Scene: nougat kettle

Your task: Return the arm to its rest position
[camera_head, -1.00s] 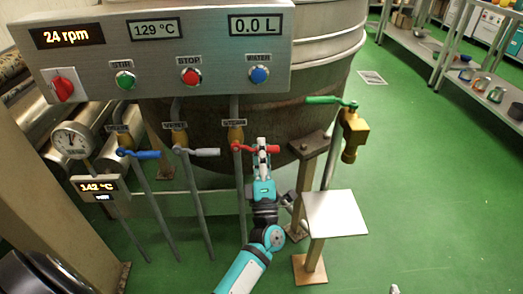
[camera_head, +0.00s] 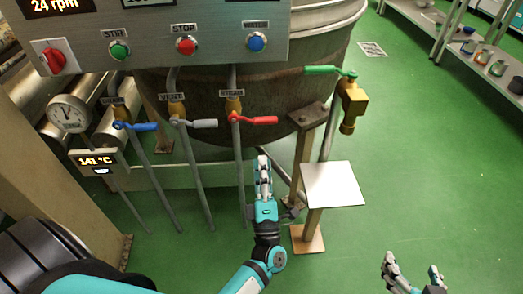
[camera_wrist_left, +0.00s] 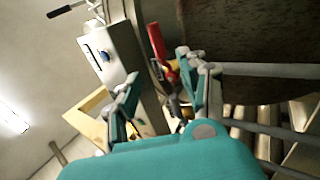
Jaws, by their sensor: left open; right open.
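My left gripper (camera_head: 263,168) is in the middle of the head view, below the red valve handle (camera_head: 254,120) and apart from it. It is open and empty. In the left wrist view its two fingers (camera_wrist_left: 160,95) stand apart, with the red handle (camera_wrist_left: 157,42) beyond them. The red handle lies level, pointing right from its pipe. My right gripper (camera_head: 413,272) is at the bottom right of the head view, open and empty above the green floor.
The kettle (camera_head: 230,95) and its control panel (camera_head: 160,35) stand behind. Blue (camera_head: 140,126) and grey (camera_head: 200,123) valve handles are to the left. A white square plate (camera_head: 332,184) on a post is close to the right of my left gripper. Open floor (camera_head: 430,170) lies right.

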